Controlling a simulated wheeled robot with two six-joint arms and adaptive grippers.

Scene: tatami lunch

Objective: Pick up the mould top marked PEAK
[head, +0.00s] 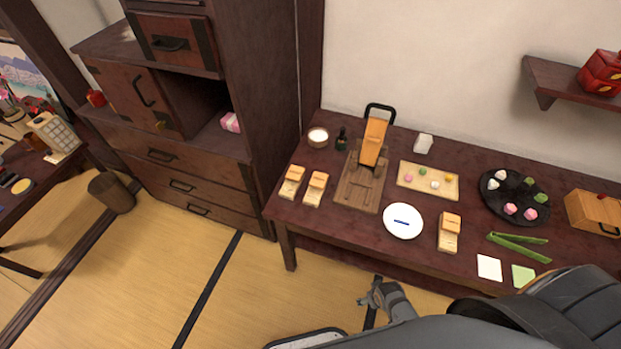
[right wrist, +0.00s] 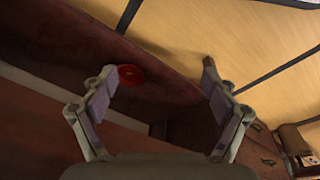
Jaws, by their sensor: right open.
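Several small pale wooden moulds with orange-brown tops stand on the dark red table (head: 340,222) in the head view. Two are side by side near its left end, with tops at the far left (head: 293,173) and just right of it (head: 318,180). A third mould top (head: 451,221) is right of the white plate. No marking is legible, so I cannot tell which top is PEAK. My right gripper (head: 366,297) is in front of the table's near edge, apart from the moulds. In the right wrist view its fingers (right wrist: 158,78) are spread and empty. My left gripper is not in view.
A white plate (head: 403,220), a tray of sweets (head: 408,181), a black plate (head: 497,208) and green tongs (head: 520,246) share the table. A dark cabinet (head: 262,100) stands left. The tatami floor (head: 190,240) is open.

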